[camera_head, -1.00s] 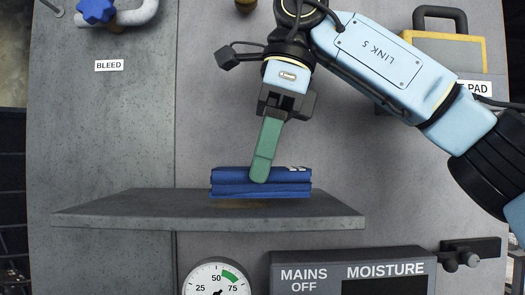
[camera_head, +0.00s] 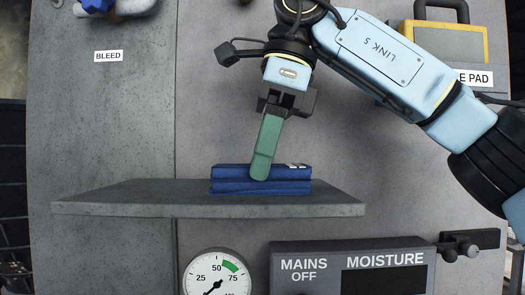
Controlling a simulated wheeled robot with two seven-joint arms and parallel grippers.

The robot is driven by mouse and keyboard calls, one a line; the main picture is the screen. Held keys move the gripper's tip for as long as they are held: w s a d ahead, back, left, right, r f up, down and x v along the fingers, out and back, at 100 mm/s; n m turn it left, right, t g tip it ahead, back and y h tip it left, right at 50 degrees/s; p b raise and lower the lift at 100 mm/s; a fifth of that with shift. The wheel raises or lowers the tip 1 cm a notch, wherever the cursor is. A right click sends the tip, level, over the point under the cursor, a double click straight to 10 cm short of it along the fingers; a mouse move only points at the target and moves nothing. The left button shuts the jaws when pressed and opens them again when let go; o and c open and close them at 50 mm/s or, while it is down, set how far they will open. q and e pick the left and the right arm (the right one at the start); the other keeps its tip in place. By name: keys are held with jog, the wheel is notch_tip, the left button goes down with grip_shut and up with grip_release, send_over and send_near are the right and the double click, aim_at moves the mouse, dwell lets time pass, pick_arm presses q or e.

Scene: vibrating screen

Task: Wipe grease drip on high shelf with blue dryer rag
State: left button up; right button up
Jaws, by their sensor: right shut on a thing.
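The folded blue rag (camera_head: 232,180) is at the high grey shelf (camera_head: 120,199), right of the shelf's middle. My right gripper (camera_head: 265,165) reaches down from above, with its green finger across the front of the rag. It is shut on the rag. The rag's lower edge overlaps the shelf top, and I cannot tell whether it presses on it. No grease drip shows now; the rag covers the spot where a brownish patch showed earlier. My left gripper is out of view.
Below the shelf are a round gauge (camera_head: 216,276) and a panel reading MAINS OFF and MOISTURE (camera_head: 353,264). A yellow-grey case (camera_head: 450,40) hangs at the upper right, behind my right arm. A blue knob with a pipe (camera_head: 98,5) is at the upper left. The shelf's left part is clear.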

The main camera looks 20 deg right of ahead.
aim_at(235, 166)
jog(key=shift+w+a+p, duration=0.1)
jog(key=shift+a+p, duration=0.25)
jog(key=shift+a, duration=0.1)
jog(key=shift+w+a+f+p, duration=0.1)
jog(key=shift+w+a+p, duration=0.15)
jog(key=shift+a+p, duration=0.45)
jog(key=shift+w+a+f+p, duration=0.1)
jog(key=shift+w+a+p, duration=0.15)
jog(key=shift+a, duration=0.75)
jog(key=shift+w+a+p, duration=0.1)
jog(key=shift+a+p, duration=0.1)
jog(key=shift+p, duration=0.25)
jog(key=shift+d, duration=0.15)
jog(key=shift+d+b, duration=0.3)
jog(key=shift+d, duration=0.4)
jog(key=shift+s+d+r, duration=0.1)
jog(key=shift+s+d, duration=0.15)
jog(key=shift+d, duration=0.4)
jog(key=shift+s+d+r, duration=0.1)
jog(key=shift+s+d, duration=0.15)
jog(key=shift+d, duration=0.4)
jog(key=shift+s+d, duration=0.2)
